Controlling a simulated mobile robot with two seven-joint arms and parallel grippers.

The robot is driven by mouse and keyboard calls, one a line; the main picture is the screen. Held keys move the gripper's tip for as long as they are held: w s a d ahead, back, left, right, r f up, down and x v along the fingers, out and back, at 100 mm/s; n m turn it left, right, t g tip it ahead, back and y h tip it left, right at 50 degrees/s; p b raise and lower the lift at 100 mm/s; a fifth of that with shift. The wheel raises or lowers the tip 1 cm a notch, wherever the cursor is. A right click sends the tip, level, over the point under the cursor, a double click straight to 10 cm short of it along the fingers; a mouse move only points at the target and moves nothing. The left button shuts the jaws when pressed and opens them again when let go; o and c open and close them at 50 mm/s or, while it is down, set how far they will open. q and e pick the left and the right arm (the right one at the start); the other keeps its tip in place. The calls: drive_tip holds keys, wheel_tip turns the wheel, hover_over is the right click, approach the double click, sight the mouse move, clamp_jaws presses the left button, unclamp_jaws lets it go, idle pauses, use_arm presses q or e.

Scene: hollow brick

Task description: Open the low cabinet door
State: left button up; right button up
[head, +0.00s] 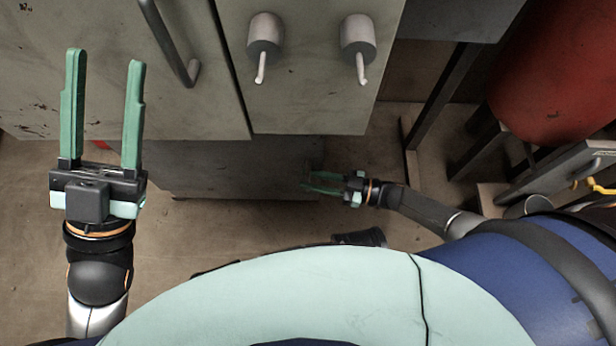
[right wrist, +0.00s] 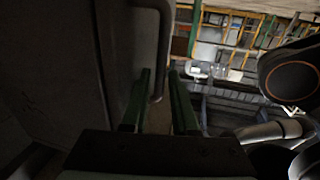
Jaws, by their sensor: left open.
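The low cabinet (head: 225,165) is the grey body under the upper cabinet in the head view, partly hidden by the overhang. In the right wrist view its door seems to be the dark grey panel (right wrist: 60,80) on the left, with a curved bar handle (right wrist: 163,45). My right gripper (head: 310,183) is low by the cabinet's right front. Its green fingers (right wrist: 160,72) are apart, and the handle's lower part appears between them; I cannot tell if they touch it. My left gripper (head: 105,58) is open and empty, raised before the upper cabinet on the left.
The upper grey cabinet has a bar handle (head: 180,50) and two hooked knobs (head: 264,38) and (head: 358,40). A red tank (head: 560,70) and dark metal frame (head: 440,95) stand at the right. Bare floor (head: 200,235) shows in front of the low cabinet.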

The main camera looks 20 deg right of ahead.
drive_tip(key=shift+w+a, duration=0.25)
drive_tip(key=shift+a, duration=0.25)
clamp_jaws()
idle(1.2)
